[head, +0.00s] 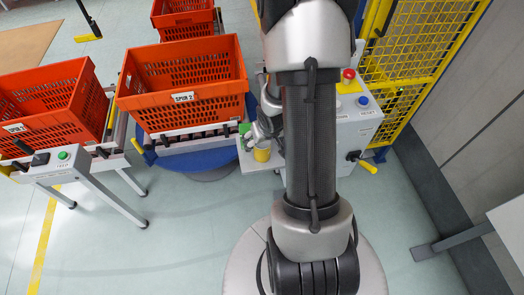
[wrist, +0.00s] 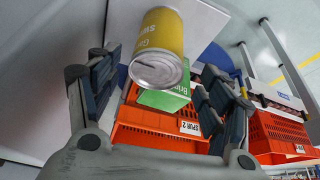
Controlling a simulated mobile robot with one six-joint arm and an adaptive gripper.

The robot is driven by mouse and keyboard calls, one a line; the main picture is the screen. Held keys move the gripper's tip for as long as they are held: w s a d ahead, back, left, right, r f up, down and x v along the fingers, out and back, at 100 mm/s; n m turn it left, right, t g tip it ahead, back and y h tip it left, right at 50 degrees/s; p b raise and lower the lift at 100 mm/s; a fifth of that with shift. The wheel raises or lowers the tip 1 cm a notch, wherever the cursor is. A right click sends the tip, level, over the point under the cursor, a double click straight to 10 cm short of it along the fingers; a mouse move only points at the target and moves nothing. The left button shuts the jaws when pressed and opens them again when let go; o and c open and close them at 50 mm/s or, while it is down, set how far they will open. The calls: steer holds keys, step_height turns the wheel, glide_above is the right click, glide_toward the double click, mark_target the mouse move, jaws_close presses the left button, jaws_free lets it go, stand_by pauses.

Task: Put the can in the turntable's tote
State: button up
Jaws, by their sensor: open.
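A yellow can (head: 262,154) stands on a small light shelf beside the control box in the head view. In the wrist view the can (wrist: 160,40) is in front of the gap between the fingers of my gripper (wrist: 160,68). The fingers are open, one on each side of it, and I cannot tell whether they touch it. In the head view my gripper (head: 260,132) is at the can, partly hidden by my arm. The turntable's orange tote (head: 182,103), labelled SPUR 2, sits on the blue turntable (head: 200,158) left of the can. It looks empty.
A green box (head: 244,128) is close to the can, and the green box (wrist: 170,98) also shows in the wrist view. Another orange tote (head: 55,125) is at the left. The control box (head: 345,125) with buttons and a yellow fence (head: 415,50) are at the right.

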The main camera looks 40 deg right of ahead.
steer(key=b+x, duration=0.1)
steer(key=x, duration=0.1)
steer(key=s+b+x, duration=0.1)
steer(key=b+x, duration=0.1)
steer(key=shift+w+f, duration=0.1)
steer(key=shift+f, duration=0.35)
steer(key=shift+w+d+f, duration=0.1)
steer(key=shift+w+f, duration=0.05)
steer(key=shift+f, duration=0.1)
steer(key=shift+r, duration=0.1)
steer(key=shift+c, duration=0.4)
steer(key=c, duration=1.5)
